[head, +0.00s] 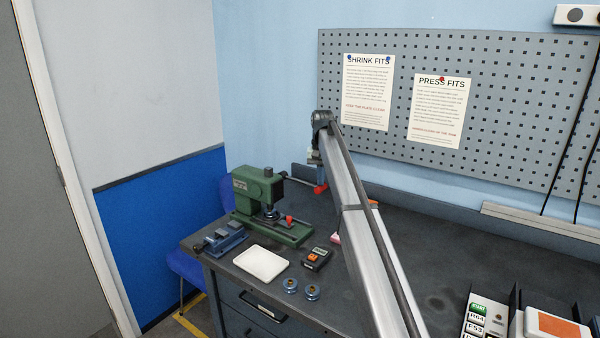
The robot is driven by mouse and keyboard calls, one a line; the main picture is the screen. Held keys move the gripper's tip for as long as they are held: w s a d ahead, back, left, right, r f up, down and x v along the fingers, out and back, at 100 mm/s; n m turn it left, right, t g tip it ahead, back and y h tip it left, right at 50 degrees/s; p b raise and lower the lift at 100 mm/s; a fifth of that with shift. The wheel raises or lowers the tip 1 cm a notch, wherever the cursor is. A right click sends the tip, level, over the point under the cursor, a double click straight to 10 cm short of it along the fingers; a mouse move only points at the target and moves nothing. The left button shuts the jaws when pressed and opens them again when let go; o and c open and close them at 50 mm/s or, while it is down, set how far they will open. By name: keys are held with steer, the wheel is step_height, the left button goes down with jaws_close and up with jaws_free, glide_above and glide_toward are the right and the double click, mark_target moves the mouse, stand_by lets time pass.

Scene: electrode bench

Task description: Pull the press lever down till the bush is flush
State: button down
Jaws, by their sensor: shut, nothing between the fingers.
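The green press (244,200) stands at the back left of the bench. Its lever (300,180) sticks out to the right from the head, sloping slightly down to a red grip (320,188). The ram (269,195) points down over small parts on the press base; the bush and how far it sits in cannot be made out. My gripper (318,172) is just above the red grip, shut and empty, and mostly hidden by my arm. Whether it touches the grip cannot be told.
A small blue vice (222,238), a white tray (261,264), a dark device with an orange button (317,258) and two blue round parts (290,285) lie in front of the press. A pegboard (500,110) rises behind.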

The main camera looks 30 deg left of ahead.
mark_target(318, 192)
steer(key=shift+f, duration=0.25)
steer(key=shift+a+f, duration=0.2)
steer(key=shift+f, duration=1.35)
steer(key=shift+a+f, duration=0.2)
steer(key=shift+f, duration=0.45)
steer(key=shift+a+f, duration=0.15)
steer(key=shift+f, duration=0.5)
stand_by(0.3)
